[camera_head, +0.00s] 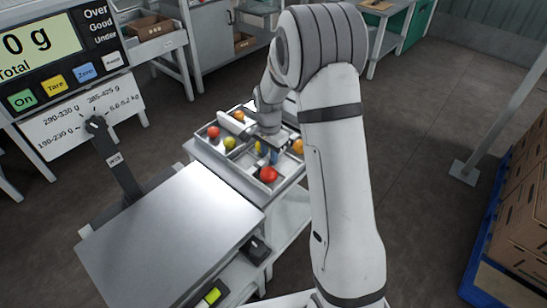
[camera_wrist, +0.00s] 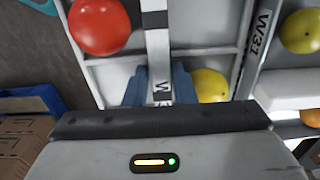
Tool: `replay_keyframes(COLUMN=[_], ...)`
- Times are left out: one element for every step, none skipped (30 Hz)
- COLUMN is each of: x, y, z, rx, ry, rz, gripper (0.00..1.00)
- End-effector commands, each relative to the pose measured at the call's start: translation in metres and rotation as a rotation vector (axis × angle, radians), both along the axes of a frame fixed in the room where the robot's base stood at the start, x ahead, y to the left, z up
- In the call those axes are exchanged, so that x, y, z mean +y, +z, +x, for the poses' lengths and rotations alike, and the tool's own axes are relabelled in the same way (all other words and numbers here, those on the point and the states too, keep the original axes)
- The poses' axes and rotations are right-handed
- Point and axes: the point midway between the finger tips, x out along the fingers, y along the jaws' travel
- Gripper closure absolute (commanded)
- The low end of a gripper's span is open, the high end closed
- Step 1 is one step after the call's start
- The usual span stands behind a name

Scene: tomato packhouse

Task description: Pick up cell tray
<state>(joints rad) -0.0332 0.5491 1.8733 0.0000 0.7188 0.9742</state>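The cell tray (camera_head: 240,158) is pale, with divided compartments, and sits on a stand beyond the bare metal plate. A red tomato (camera_head: 268,174) and an orange one (camera_head: 297,146) show in it. My gripper (camera_head: 267,153) is down over its middle, with blue fingertips. In the wrist view my gripper (camera_wrist: 160,82) has a finger on each side of a white labelled bar (camera_wrist: 156,45) of the tray. The fingers look very close to the bar, but whether they press on it I cannot tell. A red tomato (camera_wrist: 99,26) and a yellow one (camera_wrist: 208,86) lie either side.
A second tray (camera_head: 213,147) with several tomatoes stands close on the left. The metal plate (camera_head: 170,235) in front is bare. A scale display (camera_head: 50,50) is at upper left. Cartons (camera_head: 525,190) on a blue pallet are at right. The floor right of my arm is clear.

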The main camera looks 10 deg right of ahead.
Motion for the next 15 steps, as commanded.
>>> replay_keyframes(x=[-0.0002, -0.0002, -0.0002, -0.0003, -0.0003, -0.0003, -0.0003, -0.0003, -0.0004, -0.0005, -0.0005, -0.0005, -0.0005, -0.0006, -0.0006], y=[-0.0015, -0.0019, -0.0024, -0.0026, -0.0028, -0.0029, -0.0029, -0.0028, -0.0028, -0.0027, -0.0027, -0.0027, -0.0027, -0.0027, -0.0027], z=[-0.0001, -0.0001, -0.0001, -0.0002, -0.0001, -0.0001, -0.0001, -0.0001, -0.0001, -0.0001, -0.0001, -0.0001, -0.0001, -0.0001, -0.0001], rx=[0.000, 0.000, 0.000, 0.000, 0.000, 0.000, 0.000, 0.000, 0.000, 0.000, 0.000, 0.000, 0.000, 0.000, 0.000], ry=[0.000, 0.000, 0.000, 0.000, 0.000, -0.001, -0.001, -0.001, -0.001, -0.001, -0.001, -0.001, -0.001, -0.001, -0.001], rz=[0.000, 0.000, 0.000, 0.000, 0.000, 0.000, 0.000, 0.000, 0.000, 0.000, 0.000, 0.000, 0.000, 0.000, 0.000], gripper=[0.76, 0.76, 0.76, 0.76, 0.76, 0.76, 0.76, 0.76, 0.76, 0.76, 0.76, 0.76, 0.77, 0.80, 0.83])
